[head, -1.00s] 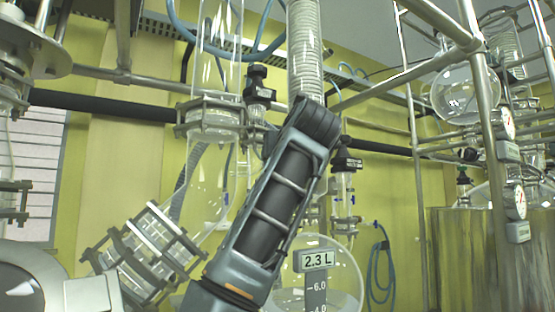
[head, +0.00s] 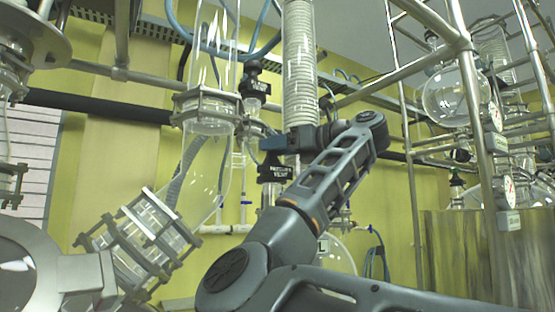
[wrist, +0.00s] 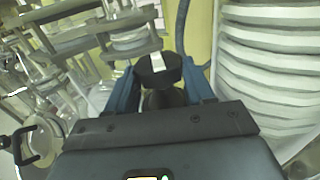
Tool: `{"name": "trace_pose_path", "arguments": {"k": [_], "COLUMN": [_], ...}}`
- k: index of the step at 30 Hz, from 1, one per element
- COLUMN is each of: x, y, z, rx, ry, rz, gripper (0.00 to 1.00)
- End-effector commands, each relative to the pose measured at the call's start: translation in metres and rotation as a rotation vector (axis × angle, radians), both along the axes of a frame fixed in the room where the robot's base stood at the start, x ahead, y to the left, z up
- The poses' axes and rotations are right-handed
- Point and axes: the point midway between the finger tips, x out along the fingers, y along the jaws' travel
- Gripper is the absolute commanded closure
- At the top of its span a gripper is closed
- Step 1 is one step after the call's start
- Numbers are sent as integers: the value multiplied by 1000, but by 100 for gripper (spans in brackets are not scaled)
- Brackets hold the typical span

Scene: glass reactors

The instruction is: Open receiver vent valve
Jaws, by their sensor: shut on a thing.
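A black valve (head: 274,172) with a white label that seems to read "receiver vent" is beside the coiled column in the head view. My gripper (head: 272,144) is at the top of this valve, with its blue fingers partly hidden by my arm. In the wrist view my gripper (wrist: 156,88) has its two blue fingers on either side of a black valve knob (wrist: 158,72) with a white mark on top. The fingers are shut on this knob. The valve's lower body is mostly hidden in the wrist view.
A coiled glass column (head: 300,75) stands close to the right of my gripper. Another black labelled valve (head: 254,76) is above and left. A wide glass tube (head: 208,110) with metal clamps is at left. A metal frame (head: 475,130) stands at right.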

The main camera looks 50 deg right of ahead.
Motion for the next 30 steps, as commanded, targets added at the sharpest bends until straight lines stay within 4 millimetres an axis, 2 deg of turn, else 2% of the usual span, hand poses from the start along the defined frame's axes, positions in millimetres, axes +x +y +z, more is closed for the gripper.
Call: {"name": "trace_pose_path", "arguments": {"k": [1,12,30], "x": [0,1,2], "y": [-1,-2,-2], "z": [-8,-4,-1], "rx": [-3,-2,0], "ry": [3,3,2], "rz": [19,117,138], "gripper": [78,78,78]}}
